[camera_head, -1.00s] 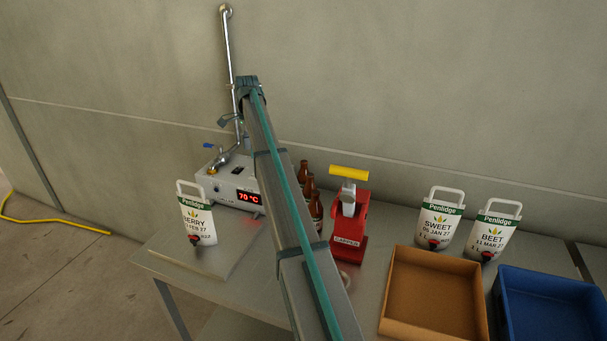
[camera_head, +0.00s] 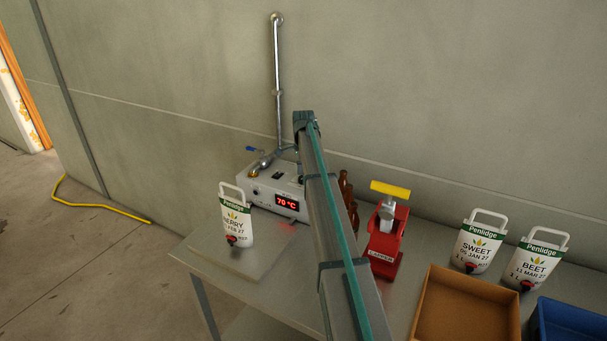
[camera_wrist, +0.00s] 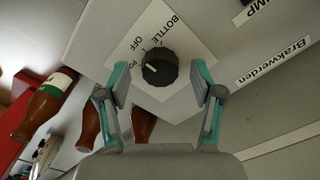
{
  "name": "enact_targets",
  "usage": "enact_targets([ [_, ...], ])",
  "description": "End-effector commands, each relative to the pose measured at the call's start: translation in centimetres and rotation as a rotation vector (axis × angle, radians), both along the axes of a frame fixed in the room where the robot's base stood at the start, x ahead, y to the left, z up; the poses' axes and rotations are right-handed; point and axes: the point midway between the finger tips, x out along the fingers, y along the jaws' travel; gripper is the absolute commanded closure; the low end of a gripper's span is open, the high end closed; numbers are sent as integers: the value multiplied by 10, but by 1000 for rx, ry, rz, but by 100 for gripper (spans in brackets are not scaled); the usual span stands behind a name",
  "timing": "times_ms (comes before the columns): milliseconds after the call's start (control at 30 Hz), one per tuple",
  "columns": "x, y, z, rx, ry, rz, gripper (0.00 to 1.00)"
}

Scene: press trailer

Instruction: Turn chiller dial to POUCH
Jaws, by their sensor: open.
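In the wrist view a round black dial (camera_wrist: 160,67) sits on a white label plate (camera_wrist: 185,45) on a grey panel. The plate reads BOTTLE, OFF and a word starting "PO", partly hidden by my gripper's left finger. A small white mark on the dial's left side faces the OFF and "PO" side; I cannot tell which exactly. My gripper (camera_wrist: 160,92) is open and empty, with one finger on each side of the dial, and I cannot tell if either touches it. In the head view the dial and gripper are hidden.
Brown bottles (camera_wrist: 48,105) stand close by on the left. A white box (camera_head: 262,195) showing 70 °C, a BERRY pouch (camera_head: 236,220), a red capper (camera_head: 386,245), SWEET (camera_head: 478,248) and BEET (camera_head: 535,268) pouches, a brown tray (camera_head: 425,300) and a blue tray (camera_head: 570,305) are on the table.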

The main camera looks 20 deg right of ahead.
Motion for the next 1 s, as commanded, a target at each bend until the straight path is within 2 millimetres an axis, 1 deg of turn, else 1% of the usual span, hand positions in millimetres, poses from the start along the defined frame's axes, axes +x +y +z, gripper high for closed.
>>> enact_targets([
  [100, 0, 0, -3, 0, 0, 0, 34],
  [333, 0, 0, -4, 0, 0, 0, 34],
  [567, 0, 0, -4, 0, 0, 0, 72],
  [600, 0, 0, -3, 0, 0, 0, 79],
  [700, 0, 0, -3, 0, 0, 0, 94],
  [1000, 0, 0, -4, 0, 0, 34, 94],
])
